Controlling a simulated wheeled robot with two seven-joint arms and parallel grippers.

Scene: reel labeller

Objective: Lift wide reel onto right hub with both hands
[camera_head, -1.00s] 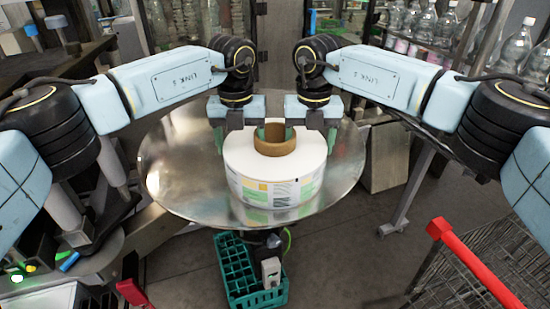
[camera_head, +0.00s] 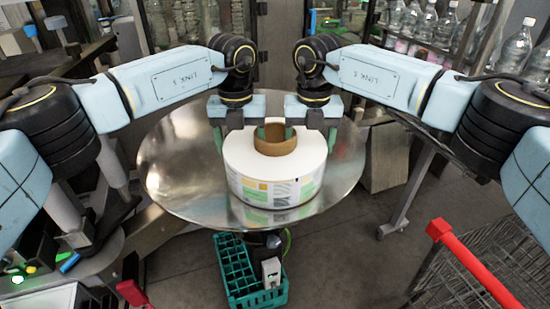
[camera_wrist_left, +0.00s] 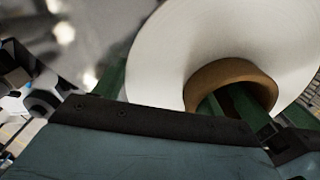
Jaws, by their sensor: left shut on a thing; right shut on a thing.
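The wide reel (camera_head: 275,190) is a thick white roll with printed labels on its side and a brown cardboard core. It sits upright on or just above a round shiny metal disc (camera_head: 175,185); I cannot tell which. My left gripper (camera_head: 238,135) is shut on the reel's left far wall, one green finger in the core and one outside. My right gripper (camera_head: 310,138) grips the right far wall the same way. In the left wrist view the reel (camera_wrist_left: 160,60) and its core (camera_wrist_left: 235,75) show close up. No right hub can be made out.
A green crate (camera_head: 240,285) stands on the floor below the disc. A red-handled wire cart (camera_head: 480,270) is at the lower right. Plastic bottles (camera_head: 420,25) stand at the back right. A dark bench (camera_head: 60,65) is at the left.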

